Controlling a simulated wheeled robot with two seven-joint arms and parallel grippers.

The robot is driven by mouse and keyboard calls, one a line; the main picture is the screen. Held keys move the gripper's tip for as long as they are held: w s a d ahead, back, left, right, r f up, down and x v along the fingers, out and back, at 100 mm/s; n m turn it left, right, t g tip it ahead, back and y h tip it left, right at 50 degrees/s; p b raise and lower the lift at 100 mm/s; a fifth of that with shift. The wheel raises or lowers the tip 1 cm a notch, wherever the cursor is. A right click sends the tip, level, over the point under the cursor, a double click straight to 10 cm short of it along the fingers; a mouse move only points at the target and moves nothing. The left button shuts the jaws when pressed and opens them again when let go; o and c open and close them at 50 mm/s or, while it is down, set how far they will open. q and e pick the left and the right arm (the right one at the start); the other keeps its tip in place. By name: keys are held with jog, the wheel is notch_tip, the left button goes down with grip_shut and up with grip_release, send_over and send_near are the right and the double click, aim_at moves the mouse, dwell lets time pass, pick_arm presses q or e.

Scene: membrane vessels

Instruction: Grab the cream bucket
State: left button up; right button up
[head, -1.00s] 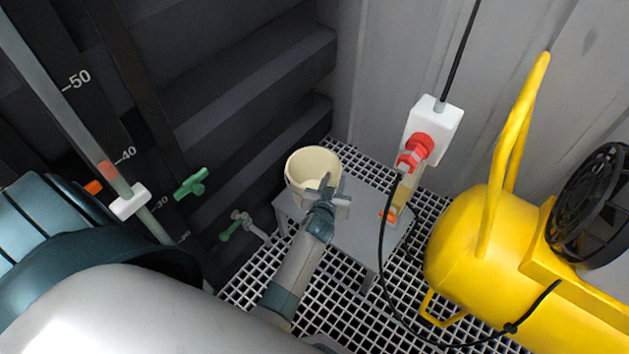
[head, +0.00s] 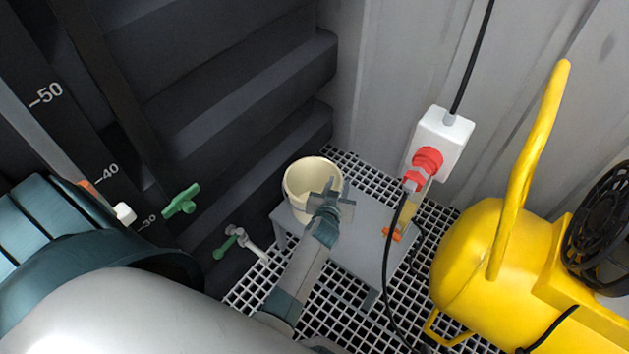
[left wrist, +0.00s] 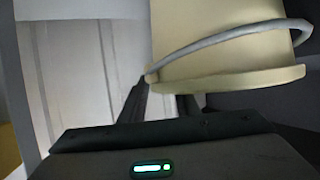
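The cream bucket (head: 303,180) stands upright on the far left corner of a small grey table (head: 365,240) in the head view. My left gripper (head: 337,195) is at the bucket's near right rim, its fingers spread apart. In the left wrist view the bucket (left wrist: 215,45) fills the upper right, with its grey handle (left wrist: 235,32) across its side. The dark fingers of my left gripper (left wrist: 163,98) show apart at the rim, one of them partly hidden by it. I cannot tell whether they touch it. My right gripper is in neither view.
A white socket box with a red plug (head: 427,160) and black cable is on the wall at right. A yellow compressor (head: 480,245) stands right of the table. Green-handled valves (head: 181,200) are at left by dark ledges. A grating (head: 258,285) covers the floor.

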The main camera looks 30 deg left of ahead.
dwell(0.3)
pick_arm(q)
grip_shut()
dwell(1.5)
